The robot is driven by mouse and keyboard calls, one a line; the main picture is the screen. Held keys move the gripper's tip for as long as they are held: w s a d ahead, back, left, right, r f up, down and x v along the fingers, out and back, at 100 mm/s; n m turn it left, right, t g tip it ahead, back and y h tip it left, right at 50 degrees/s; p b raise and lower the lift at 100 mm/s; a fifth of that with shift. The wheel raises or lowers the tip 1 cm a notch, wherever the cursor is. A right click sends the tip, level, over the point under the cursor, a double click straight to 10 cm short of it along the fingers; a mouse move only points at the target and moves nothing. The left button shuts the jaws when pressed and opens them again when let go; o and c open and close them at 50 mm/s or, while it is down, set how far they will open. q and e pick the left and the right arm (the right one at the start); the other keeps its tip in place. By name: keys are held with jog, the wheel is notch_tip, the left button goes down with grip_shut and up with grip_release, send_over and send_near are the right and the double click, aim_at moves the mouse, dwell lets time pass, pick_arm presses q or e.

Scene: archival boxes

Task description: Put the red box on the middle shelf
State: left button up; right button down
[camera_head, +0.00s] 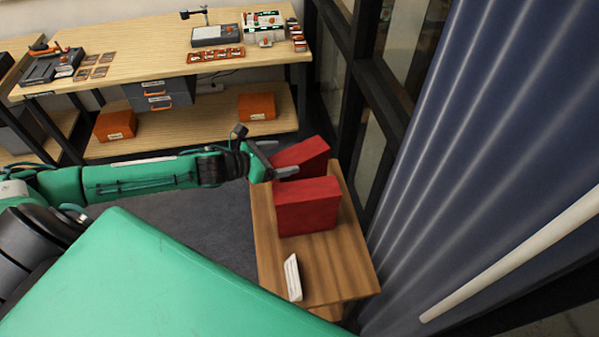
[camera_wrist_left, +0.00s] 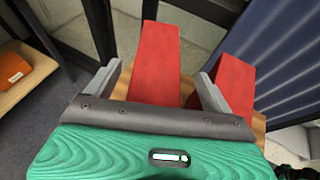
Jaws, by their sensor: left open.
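Two red boxes stand on a small wooden table: the far red box (camera_head: 304,153) and the near red box (camera_head: 307,207). My left gripper (camera_head: 277,163) reaches in from the left at the far box. In the left wrist view my left gripper (camera_wrist_left: 160,68) is open, and the far red box (camera_wrist_left: 156,62) shows between its fingers with a gap on each side. The near red box (camera_wrist_left: 237,84) lies just outside the right finger. No shelf that is clearly a middle one shows. My right gripper is not in view.
The small wooden table (camera_head: 345,270) also bears a white card-like object (camera_head: 293,278). A dark-framed window and a blue corrugated panel (camera_head: 490,130) stand close on the right. A workbench (camera_head: 130,55) with tools and orange boxes below is at the back.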

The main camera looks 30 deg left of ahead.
aim_at(296, 155)
pick_arm(q)
jog(key=shift+w+d+p, duration=0.2)
jog(key=shift+w+p, duration=0.1)
jog(key=shift+w, duration=0.05)
jog(key=p+x, duration=0.1)
jog(key=x, duration=0.2)
jog(key=shift+a+f, duration=0.1)
jog(key=shift+w+d+f+p, duration=0.25)
jog(key=shift+w+f+p, duration=0.1)
jog(key=shift+w, duration=0.1)
jog(key=shift+c, duration=0.3)
jog(key=shift+r, duration=0.1)
grip_shut()
